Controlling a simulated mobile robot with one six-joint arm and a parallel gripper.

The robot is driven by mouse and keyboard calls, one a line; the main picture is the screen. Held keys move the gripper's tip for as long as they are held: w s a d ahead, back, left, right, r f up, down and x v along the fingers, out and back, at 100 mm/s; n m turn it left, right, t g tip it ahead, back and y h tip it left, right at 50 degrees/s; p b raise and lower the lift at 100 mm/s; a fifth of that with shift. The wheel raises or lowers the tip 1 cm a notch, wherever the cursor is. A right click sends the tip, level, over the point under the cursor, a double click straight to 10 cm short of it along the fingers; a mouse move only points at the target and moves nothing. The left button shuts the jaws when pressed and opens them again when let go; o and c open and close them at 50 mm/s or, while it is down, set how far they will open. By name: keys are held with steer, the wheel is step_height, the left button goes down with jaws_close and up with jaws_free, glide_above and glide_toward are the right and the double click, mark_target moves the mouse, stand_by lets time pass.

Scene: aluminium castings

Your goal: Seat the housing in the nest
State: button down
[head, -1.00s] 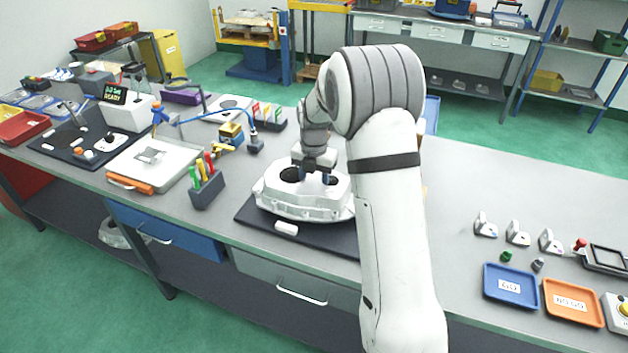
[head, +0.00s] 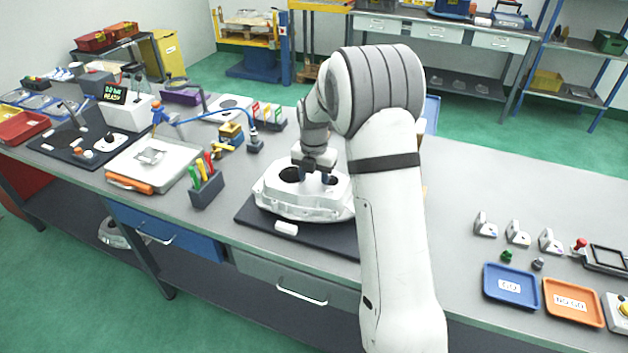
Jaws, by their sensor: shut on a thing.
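The housing (head: 288,203) is a pale, bulky aluminium casting with dark round openings on top. It sits over a dark mat (head: 264,229) on the bench, left of my arm. My gripper (head: 316,179) points down at the top of the housing and is shut on part of it. The fingertips are partly hidden at the housing's upper right. I cannot make out the nest under the housing, or whether the housing touches what is beneath it. My arm hides the right edge of the mat.
A small white block (head: 286,228) lies at the mat's front edge. A grey holder with coloured handles (head: 206,188) stands to the left. At right are a blue tray (head: 510,286), an orange tray (head: 572,303) and several small brackets (head: 517,233).

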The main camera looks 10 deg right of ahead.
mark_target(313, 178)
steer(key=shift+f+b, duration=1.05)
steer(key=shift+f, duration=0.35)
steer(key=c, duration=1)
jaws_free()
steer(key=o, duration=0.3)
steer(key=shift+o, duration=0.2)
steer(key=shift+s+f, duration=0.1)
steer(key=shift+f, duration=0.05)
step_height(313, 178, up, 7)
steer(key=shift+b, duration=0.3)
steer(key=shift+r, duration=0.5)
